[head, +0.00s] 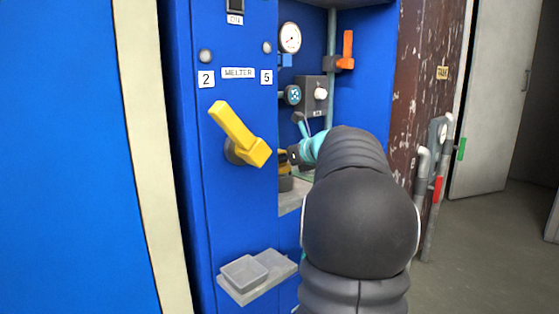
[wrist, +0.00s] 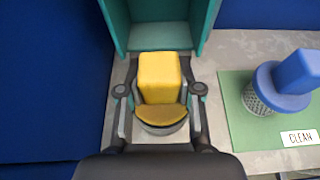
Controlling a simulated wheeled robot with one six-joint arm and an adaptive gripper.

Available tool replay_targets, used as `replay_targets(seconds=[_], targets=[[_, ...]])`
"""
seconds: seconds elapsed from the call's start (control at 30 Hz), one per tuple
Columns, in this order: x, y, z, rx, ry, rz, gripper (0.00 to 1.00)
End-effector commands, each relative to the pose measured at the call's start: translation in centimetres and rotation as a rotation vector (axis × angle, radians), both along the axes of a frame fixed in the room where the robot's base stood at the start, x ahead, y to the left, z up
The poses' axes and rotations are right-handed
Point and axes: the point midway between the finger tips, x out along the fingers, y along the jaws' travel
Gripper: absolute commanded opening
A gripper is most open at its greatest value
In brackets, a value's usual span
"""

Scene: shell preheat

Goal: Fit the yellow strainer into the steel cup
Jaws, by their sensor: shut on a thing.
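The yellow strainer (wrist: 159,75) has a blocky handle and a rounded yellow flange. In the wrist view it stands between the two fingers of my gripper (wrist: 159,90), which is shut on it. A dark grey round rim (wrist: 163,129) shows just below the flange. I cannot tell whether this is the steel cup or the strainer's own basket. In the head view, my gripper (head: 294,155) is in the cabinet recess, partly hidden by my arm. A bit of yellow shows beside it, above a dark round thing (head: 286,184) on the recess shelf.
A blue strainer (wrist: 285,85) with a mesh basket lies on a green mat (wrist: 240,125) marked CLEAN, to the right. A teal open-fronted housing (wrist: 160,42) stands just beyond the fingers. A blue wall closes the left. A yellow lever (head: 236,130) juts from the cabinet front.

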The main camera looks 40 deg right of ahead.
Motion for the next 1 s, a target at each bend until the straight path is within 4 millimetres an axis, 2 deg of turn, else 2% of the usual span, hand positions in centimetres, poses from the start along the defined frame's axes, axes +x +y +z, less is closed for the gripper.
replay_targets(seconds=[0.2, 0.23, 0.3, 0.6, 0.73, 0.87, 1.0], targets=[[0.0, 0.0, -0.6, 0.0, -0.001, 0.0, 0.0], [0.0, 0.0, -0.6, 0.0, -0.001, 0.0, 0.42], [0.0, 0.0, -0.5, 0.0, 0.0, 0.0, 0.59], [0.0, 0.0, -0.5, 0.0, 0.0, 0.0, 0.6], [0.0, 0.0, 0.3, -0.001, 0.0, 0.0, 0.6], [-1.7, -0.2, 1.0, -0.001, -0.001, -0.004, 0.6], [-4.4, -0.4, 2.2, -0.001, -0.001, -0.004, 0.6]])
